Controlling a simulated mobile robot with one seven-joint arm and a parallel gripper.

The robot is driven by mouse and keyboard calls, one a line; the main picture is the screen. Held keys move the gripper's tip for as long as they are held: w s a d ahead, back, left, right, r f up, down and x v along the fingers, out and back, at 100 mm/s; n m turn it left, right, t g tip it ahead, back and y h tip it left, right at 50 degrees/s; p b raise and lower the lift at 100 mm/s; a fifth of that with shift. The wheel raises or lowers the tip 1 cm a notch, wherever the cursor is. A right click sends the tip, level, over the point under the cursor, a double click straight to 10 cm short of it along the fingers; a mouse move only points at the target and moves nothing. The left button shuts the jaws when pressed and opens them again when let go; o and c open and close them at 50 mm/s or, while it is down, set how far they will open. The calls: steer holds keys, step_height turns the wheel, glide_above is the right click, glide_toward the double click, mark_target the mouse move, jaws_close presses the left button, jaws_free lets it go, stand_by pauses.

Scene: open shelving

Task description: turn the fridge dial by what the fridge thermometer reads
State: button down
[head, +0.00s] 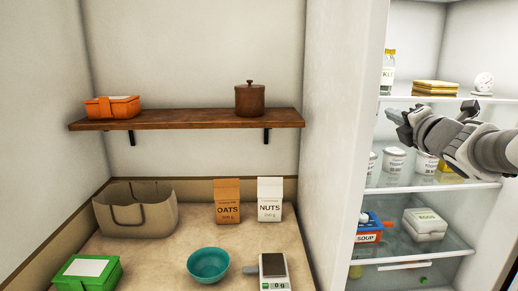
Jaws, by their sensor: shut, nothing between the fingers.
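The open fridge (440,189) stands at the right. A small round white gauge (483,82), which looks like the fridge thermometer, stands at the right end of its top shelf. Its face is too small to read. My gripper (392,115) reaches in from the right edge and points left, in front of the space between the top and middle shelves. It is shut and holds nothing. It appears apart from the gauge, below and left of it. I cannot make out the fridge dial; my arm covers part of the fridge's right side.
A bottle (388,72) and a yellow stack (435,88) share the top shelf. White tubs (394,160) stand below my gripper. A soup box (368,236) and an egg carton (425,222) are lower. A white wall (335,130) separates the fridge from the counter (165,255).

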steer(key=shift+w+a, duration=0.1)
steer(key=shift+w, duration=2.75)
steer(key=shift+a+f+b, duration=0.3)
steer(key=shift+b, duration=0.15)
steer(key=shift+d+f+b, duration=0.1)
steer(key=shift+f+b, duration=0.3)
steer(key=shift+b, duration=0.8)
steer(key=shift+d+r+p, duration=0.25)
steer(key=shift+d+p, duration=0.05)
steer(key=s+b, duration=0.1)
steer(key=s, duration=0.5)
steer(key=shift+d, duration=0.25)
steer(key=shift+r, duration=0.1)
